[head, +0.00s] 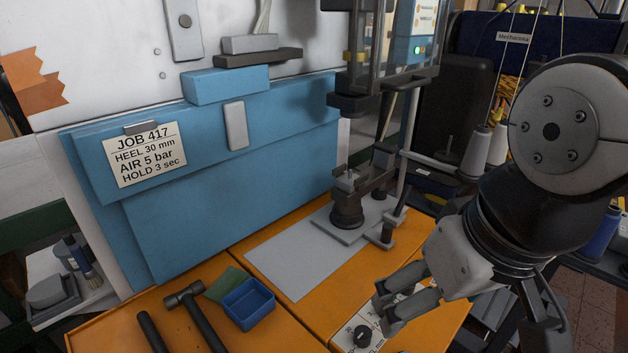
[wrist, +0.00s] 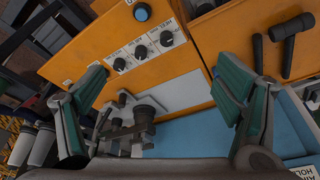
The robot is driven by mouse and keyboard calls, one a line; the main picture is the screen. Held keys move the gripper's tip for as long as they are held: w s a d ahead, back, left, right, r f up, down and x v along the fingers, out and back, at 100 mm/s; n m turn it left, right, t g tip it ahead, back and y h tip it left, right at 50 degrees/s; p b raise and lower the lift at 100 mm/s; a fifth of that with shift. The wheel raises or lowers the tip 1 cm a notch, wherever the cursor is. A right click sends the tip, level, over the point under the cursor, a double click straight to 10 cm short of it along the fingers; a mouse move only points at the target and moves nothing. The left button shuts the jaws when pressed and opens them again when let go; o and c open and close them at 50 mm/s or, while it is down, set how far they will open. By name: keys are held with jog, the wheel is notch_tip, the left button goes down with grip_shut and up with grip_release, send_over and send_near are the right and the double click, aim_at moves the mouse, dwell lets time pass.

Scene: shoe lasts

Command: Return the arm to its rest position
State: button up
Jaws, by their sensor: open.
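My gripper (head: 392,299) is at the right of the head view, over the front right of the orange bench (head: 222,268). In the wrist view my gripper (wrist: 165,90) has its two green-padded fingers wide apart, with nothing between them. Below it are a press fixture (wrist: 140,125) and a control panel with several dark knobs (wrist: 140,48). The press fixture also shows in the head view (head: 348,212), behind and left of my gripper. My arm's end hides part of the bench's right side.
A hammer (head: 192,308), a blue tray (head: 249,304) and a green pad (head: 227,284) lie at the front left. A grey plate (head: 297,259) lies bare on the bench. A blue panel with a job card (head: 145,153) stands behind. Thread cones (head: 475,153) are near my arm.

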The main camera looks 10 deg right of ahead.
jog(key=shift+r, duration=0.1)
notch_tip(320, 180, up, 4)
jog(key=p, duration=0.3)
jog(key=shift+s+t, duration=0.1)
jog(key=shift+t, duration=0.3)
dwell(0.5)
